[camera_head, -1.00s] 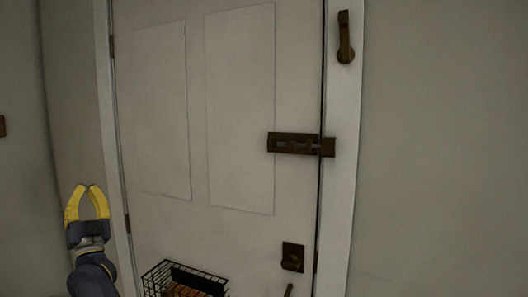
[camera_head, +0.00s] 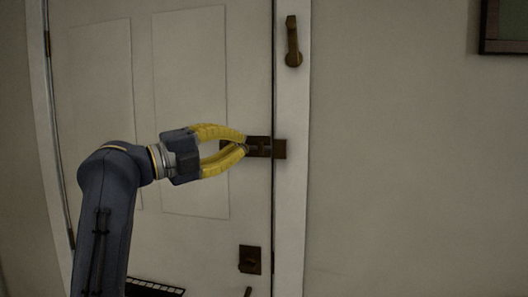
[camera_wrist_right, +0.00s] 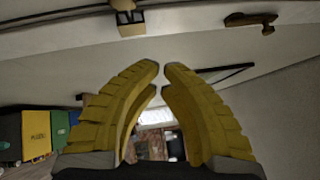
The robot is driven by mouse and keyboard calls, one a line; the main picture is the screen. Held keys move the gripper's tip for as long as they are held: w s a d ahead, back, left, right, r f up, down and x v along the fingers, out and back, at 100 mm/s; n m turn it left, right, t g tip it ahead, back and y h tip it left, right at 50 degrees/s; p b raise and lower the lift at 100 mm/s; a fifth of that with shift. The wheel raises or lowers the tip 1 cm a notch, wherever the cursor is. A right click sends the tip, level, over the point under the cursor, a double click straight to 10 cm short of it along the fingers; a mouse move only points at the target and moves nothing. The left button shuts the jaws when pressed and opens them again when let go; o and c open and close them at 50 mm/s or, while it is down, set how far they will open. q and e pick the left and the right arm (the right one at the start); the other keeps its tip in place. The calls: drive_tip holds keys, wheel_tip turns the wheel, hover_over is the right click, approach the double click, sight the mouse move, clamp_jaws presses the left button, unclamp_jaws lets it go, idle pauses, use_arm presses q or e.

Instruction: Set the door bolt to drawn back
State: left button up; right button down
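The dark bolt (camera_head: 265,147) is mounted on the white door (camera_head: 190,110), its right end reaching the door's edge and frame. The right wrist view shows the same narrow gap between the fingertips (camera_wrist_right: 162,66). A dark piece of hardware (camera_wrist_right: 131,20) shows beyond them near the top; I cannot tell for sure that it is the bolt. How far the bolt is slid is unclear.
A brass lever (camera_head: 292,42) is on the frame above the bolt. A lock plate (camera_head: 250,260) is lower on the door. A wire basket (camera_head: 155,288) shows at the bottom. A framed picture (camera_head: 503,27) hangs on the right wall.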

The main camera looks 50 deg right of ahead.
drive_tip(key=shift+w+d+f+n+t+y, duration=0.15)
drive_tip(key=shift+f+n+t+y, duration=0.1)
drive_tip(key=shift+f+n, duration=0.25)
drive_tip(key=shift+w+d+f+n+t+y, duration=0.1)
drive_tip(key=shift+f+n+t+y, duration=0.15)
drive_tip(key=shift+f+n, duration=0.3)
drive_tip(key=shift+w+d+f+n+t+y, duration=0.1)
drive_tip(key=shift+w+f+n+t+y, duration=0.15)
drive_tip(key=shift+f+n, duration=0.25)
drive_tip(key=shift+s+d, duration=0.1)
drive_tip(key=shift+d, duration=0.05)
drive_tip(key=d, duration=0.3)
drive_tip(key=s+d, duration=0.1)
drive_tip(key=d, duration=0.2)
drive_tip(key=s+d, duration=0.1)
drive_tip(key=d, duration=0.2)
drive_tip(key=shift+d, duration=0.35)
drive_tip(key=shift+w+a, duration=0.3)
drive_tip(key=shift+w, duration=0.2)
drive_tip(key=shift+w+a, duration=0.3)
drive_tip(key=shift+w, duration=0.2)
drive_tip(key=shift+w+a, duration=0.4)
drive_tip(key=shift+w, duration=0.4)
drive_tip(key=shift+w, duration=0.1)
